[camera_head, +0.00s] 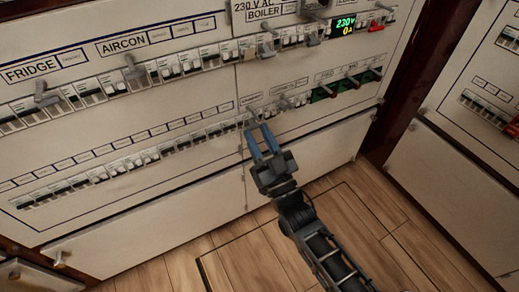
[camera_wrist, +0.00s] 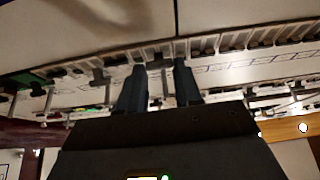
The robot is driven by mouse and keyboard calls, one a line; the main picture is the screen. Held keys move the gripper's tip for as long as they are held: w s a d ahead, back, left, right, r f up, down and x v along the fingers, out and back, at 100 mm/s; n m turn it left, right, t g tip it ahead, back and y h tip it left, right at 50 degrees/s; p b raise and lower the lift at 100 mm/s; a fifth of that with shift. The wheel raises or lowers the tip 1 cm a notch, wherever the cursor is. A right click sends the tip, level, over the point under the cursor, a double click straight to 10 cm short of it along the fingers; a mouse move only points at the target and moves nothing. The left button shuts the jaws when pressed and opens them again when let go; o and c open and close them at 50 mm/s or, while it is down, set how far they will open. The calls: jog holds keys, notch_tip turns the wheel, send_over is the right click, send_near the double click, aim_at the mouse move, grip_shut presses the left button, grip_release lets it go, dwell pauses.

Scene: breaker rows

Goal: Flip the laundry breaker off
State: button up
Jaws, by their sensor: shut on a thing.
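My gripper (camera_head: 257,130) reaches up to the lower breaker row, near the right panel's left edge. It also shows in the wrist view (camera_wrist: 158,78), where its two blue-grey fingers stand either side of a small grey breaker lever (camera_wrist: 156,66). The fingers are shut on this lever with a narrow gap between them. I cannot read the label by it, so I cannot tell whether it is the laundry breaker. No readable laundry label shows in the head view. The lower breaker row (camera_head: 150,154) runs left from the gripper, with small labels above it.
The upper row has large levers under FRIDGE (camera_head: 31,71), AIRCON (camera_head: 123,46) and BOILER (camera_head: 264,14) labels. Dark levers on green (camera_head: 335,88) sit right of the gripper. Wooden floor (camera_head: 240,258) lies below.

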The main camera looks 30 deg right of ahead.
jog(key=shift+w+f+t+b, duration=0.25)
jog(key=shift+f+t+b, duration=0.45)
jog(key=shift+t+b, duration=0.7)
jog(key=o, duration=1)
jog(key=shift+o, duration=0.2)
jog(key=v, duration=0.7)
jog(key=shift+s+f, duration=0.25)
jog(key=shift+s, duration=0.1)
